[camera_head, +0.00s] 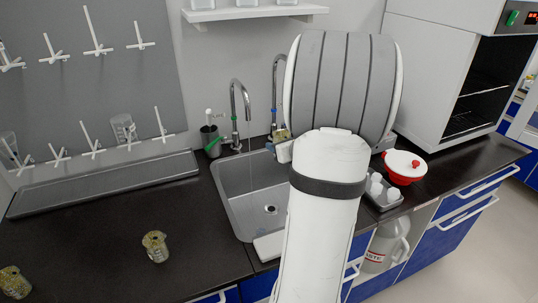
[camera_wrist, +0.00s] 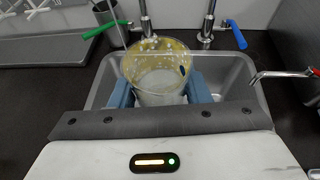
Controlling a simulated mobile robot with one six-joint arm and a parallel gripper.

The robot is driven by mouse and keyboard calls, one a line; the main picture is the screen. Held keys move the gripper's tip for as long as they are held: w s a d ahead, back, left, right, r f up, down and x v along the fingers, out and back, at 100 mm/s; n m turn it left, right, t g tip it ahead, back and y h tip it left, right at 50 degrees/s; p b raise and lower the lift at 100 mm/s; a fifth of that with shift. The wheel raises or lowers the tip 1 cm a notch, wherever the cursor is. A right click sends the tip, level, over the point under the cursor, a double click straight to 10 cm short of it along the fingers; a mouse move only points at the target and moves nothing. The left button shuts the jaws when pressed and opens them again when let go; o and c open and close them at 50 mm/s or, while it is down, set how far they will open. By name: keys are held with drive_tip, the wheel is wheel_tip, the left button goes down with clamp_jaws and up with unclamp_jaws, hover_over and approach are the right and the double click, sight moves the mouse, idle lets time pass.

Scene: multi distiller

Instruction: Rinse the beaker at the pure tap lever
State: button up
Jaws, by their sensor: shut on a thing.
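My gripper (camera_wrist: 160,92) is shut on a clear glass beaker (camera_wrist: 157,72) and holds it upright over the sink (camera_wrist: 232,75). Yellow-brown residue coats the beaker's upper wall, with white droplets at its rim; its lower part looks pale. Beyond it stand a tap with a green lever (camera_wrist: 100,30) and one with a blue lever (camera_wrist: 237,35). A thin, pale stream seems to come down at the beaker's far left rim. In the head view my arm hides most of the gripper; a yellowish bit of the beaker (camera_head: 282,135) shows at its left edge.
A red-handled tap (camera_wrist: 285,74) stands at the sink's right. Two more stained beakers, one mid-counter (camera_head: 155,246) and one at the corner (camera_head: 14,282), stand left of the sink. A drying rack (camera_head: 80,85) hangs behind. A red-white container (camera_head: 404,168) stands right.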

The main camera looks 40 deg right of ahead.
drive_tip(key=shift+s+d+m+h+b, duration=0.25)
drive_tip(key=shift+s+m+h+b, duration=0.1)
drive_tip(key=shift+s+m+h, duration=0.45)
drive_tip(key=shift+a+r+m+y+p, duration=0.15)
drive_tip(key=shift+m+y+p, duration=0.5)
drive_tip(key=shift+p, duration=1.9)
drive_tip(key=shift+a+m+t+y+p, duration=0.15)
drive_tip(key=shift+m+t+y+p, duration=0.45)
drive_tip(key=shift+m+p, duration=1.25)
drive_tip(key=shift+w+a+r+y+p, duration=0.1)
drive_tip(key=shift+y+p, duration=0.35)
drive_tip(key=shift+p, duration=1.3)
